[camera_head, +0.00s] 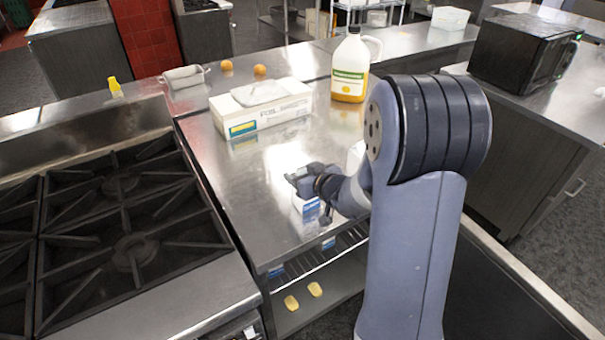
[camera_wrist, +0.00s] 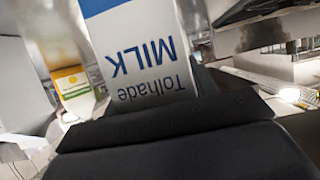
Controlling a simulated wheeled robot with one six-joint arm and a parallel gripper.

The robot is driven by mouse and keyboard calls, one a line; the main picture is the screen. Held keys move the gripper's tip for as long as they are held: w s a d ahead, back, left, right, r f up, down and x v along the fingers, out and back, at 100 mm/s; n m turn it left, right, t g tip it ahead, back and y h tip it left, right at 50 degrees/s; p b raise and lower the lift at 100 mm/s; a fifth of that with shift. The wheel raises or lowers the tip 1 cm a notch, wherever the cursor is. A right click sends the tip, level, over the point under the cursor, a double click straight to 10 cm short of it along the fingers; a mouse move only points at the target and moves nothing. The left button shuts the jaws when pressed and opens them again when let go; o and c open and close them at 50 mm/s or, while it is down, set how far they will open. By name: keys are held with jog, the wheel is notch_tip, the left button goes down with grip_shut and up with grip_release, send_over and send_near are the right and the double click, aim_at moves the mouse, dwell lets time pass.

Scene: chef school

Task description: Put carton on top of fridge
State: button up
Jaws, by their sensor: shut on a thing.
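The carton is a white and blue milk carton (camera_wrist: 145,50) that fills the upper middle of the wrist view, its "MILK" lettering upside down there. In the head view the carton (camera_head: 305,207) shows small, below my gripper (camera_head: 308,187), at the near part of the steel counter. My gripper is shut on the carton and hides part of it. I cannot tell whether the carton's base touches the counter. No fridge is recognisable in either view.
A foil box (camera_head: 262,112), a juice jug (camera_head: 350,68) and two oranges (camera_head: 243,68) stand farther back on the counter (camera_head: 225,165). A gas stove (camera_head: 110,225) is at left. A black microwave (camera_head: 524,50) is at right. Two yellow items (camera_head: 303,296) lie on the lower shelf.

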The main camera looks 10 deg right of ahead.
jog(key=shift+f, duration=0.2)
jog(key=o, duration=1.3)
jog(key=shift+r, duration=0.1)
jog(key=shift+r, duration=0.15)
jog(key=p+v, duration=0.1)
jog(key=v, duration=1.1)
jog(key=shift+s, duration=0.1)
